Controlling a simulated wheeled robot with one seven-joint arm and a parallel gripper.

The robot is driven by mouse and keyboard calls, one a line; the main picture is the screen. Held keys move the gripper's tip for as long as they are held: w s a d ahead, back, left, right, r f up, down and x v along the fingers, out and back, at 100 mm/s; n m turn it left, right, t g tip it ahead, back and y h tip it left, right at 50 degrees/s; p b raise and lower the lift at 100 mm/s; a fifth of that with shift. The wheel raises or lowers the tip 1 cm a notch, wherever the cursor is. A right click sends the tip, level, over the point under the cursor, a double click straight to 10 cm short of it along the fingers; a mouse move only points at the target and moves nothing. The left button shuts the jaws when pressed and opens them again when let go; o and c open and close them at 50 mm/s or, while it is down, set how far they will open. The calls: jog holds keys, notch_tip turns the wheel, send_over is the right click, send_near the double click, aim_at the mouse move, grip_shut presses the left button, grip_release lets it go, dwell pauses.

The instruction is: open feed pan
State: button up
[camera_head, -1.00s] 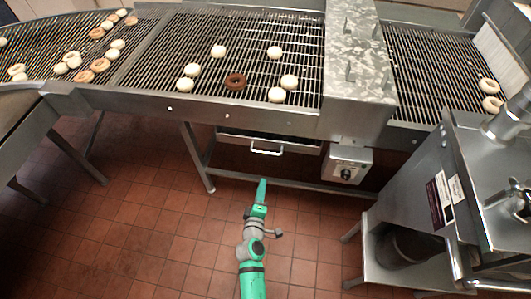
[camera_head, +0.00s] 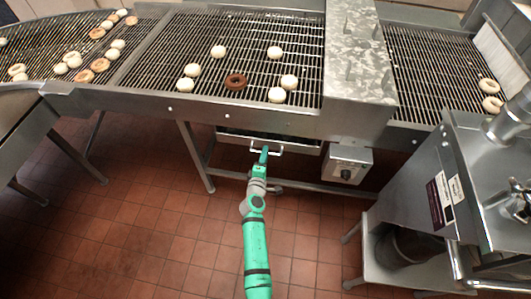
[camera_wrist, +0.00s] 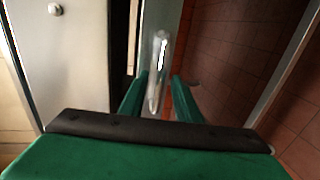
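The feed pan (camera_head: 302,148) is a metal drawer-like pan under the conveyor, with a light bar handle (camera_head: 281,150) on its front. In the head view my gripper (camera_head: 264,152) is at the handle, overlapping its middle. In the wrist view the handle (camera_wrist: 159,70) runs lengthwise between my two green fingers (camera_wrist: 160,98), with a finger on each side. The fingers stand apart, with visible room around the bar, so the gripper looks open. Whether a finger touches the handle cannot be told. The pan's inside is mostly hidden under the conveyor.
A control box with a knob (camera_head: 350,165) hangs right of the pan. A lower rail (camera_head: 320,187) and a table leg (camera_head: 197,158) frame the space. A steel machine (camera_head: 420,215) stands at right. Doughnuts lie on the conveyor grates (camera_head: 150,65). The tiled floor in front is clear.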

jog(key=shift+x, duration=1.05)
grip_shut()
jog(key=shift+s+a+f, duration=0.1)
